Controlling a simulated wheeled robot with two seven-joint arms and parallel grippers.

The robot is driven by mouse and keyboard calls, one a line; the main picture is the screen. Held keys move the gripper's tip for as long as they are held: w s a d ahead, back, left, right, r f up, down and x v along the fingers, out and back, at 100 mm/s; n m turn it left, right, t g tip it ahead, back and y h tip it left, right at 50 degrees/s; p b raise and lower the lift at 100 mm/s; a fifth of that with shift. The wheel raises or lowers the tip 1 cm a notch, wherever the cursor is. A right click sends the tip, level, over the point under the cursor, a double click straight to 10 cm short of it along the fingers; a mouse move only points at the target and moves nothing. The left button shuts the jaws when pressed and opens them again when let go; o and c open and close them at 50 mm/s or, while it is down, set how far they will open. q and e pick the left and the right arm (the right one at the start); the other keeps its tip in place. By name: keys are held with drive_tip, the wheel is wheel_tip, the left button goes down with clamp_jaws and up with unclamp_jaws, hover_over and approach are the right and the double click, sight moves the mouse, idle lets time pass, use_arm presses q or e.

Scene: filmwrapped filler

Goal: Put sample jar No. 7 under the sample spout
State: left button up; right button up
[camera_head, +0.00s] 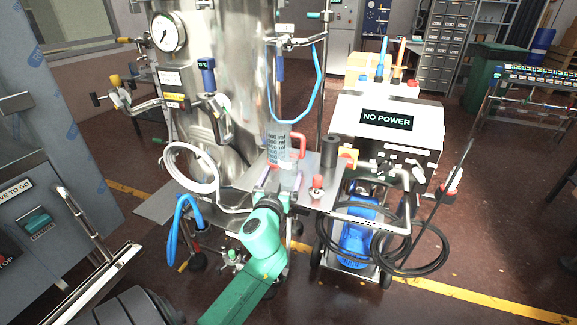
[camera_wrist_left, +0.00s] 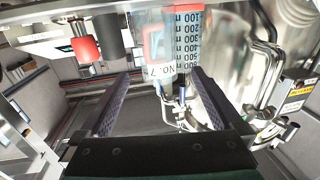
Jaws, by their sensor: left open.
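My left gripper (camera_head: 280,177) reaches up from the bottom of the head view to the small steel shelf beside the tank. In the left wrist view the gripper (camera_wrist_left: 161,76) has its two dark fingers wide apart. I cannot make out the sample spout. My right gripper is out of view.
A black cylinder (camera_head: 329,151) and a red-topped fitting (camera_head: 317,185) stand on the shelf right of the gripper. The steel tank (camera_head: 236,75) rises behind. A white hose loop (camera_head: 190,168) hangs left. A pump cart with a NO POWER display (camera_head: 387,120) stands right.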

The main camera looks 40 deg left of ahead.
sight(288, 160)
use_arm(q)
drive_tip(key=p+x, duration=0.1)
drive_tip(key=x, duration=0.6)
drive_tip(key=shift+w, duration=0.25)
drive_tip(key=shift+s+r, duration=0.1)
drive_tip(key=shift+r, duration=0.05)
drive_tip(key=c, duration=1.5)
drive_tip(key=shift+o, duration=0.2)
wheel_tip(288, 160, up, 10)
drive_tip(key=p, duration=0.3)
drive_tip(key=shift+p, duration=0.3)
wheel_tip(288, 160, up, 10)
